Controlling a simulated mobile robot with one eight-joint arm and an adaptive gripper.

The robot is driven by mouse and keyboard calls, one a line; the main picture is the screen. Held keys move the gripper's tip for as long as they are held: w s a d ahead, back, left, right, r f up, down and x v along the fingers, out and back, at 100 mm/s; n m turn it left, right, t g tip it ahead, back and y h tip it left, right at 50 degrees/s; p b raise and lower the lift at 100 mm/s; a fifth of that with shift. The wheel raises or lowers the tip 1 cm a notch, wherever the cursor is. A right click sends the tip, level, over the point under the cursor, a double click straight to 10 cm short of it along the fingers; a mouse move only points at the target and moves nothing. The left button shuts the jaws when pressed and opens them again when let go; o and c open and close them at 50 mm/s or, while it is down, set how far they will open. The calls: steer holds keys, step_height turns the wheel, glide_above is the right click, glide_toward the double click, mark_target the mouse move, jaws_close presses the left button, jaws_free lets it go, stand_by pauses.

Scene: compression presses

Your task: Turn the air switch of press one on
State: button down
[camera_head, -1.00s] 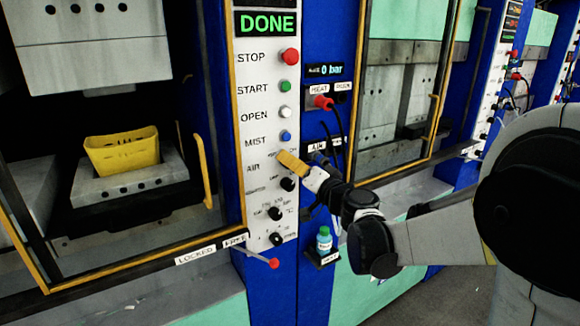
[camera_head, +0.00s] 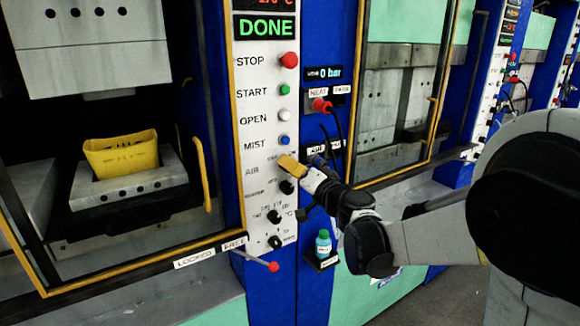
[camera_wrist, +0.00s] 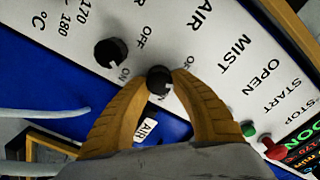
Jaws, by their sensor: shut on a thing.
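The air switch is a round black knob (camera_wrist: 158,80) in the AIR row of the white press panel (camera_head: 258,110). In the wrist view it sits between the tips of my yellow gripper fingers (camera_wrist: 160,82), which are shut on it from both sides. A pale mark shows at its lower edge. An OFF label shows to its right; its ON label is not readable. In the head view my gripper (camera_head: 287,163) is at the AIR row and hides the knob.
Another black knob (camera_wrist: 110,52) is close beside my fingers. The mist button (camera_head: 284,141) is just above my gripper. A red-tipped lever (camera_head: 272,266), a small bottle (camera_head: 323,242) and hose plugs (camera_head: 321,105) are near the arm. A yellow part (camera_head: 122,153) sits inside the press.

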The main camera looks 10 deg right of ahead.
steer(key=m, duration=1.1)
steer(key=shift+w+f, duration=0.1)
steer(key=shift+f, duration=0.05)
steer(key=shift+m, duration=0.4)
steer(key=c, duration=1.1)
jaws_free()
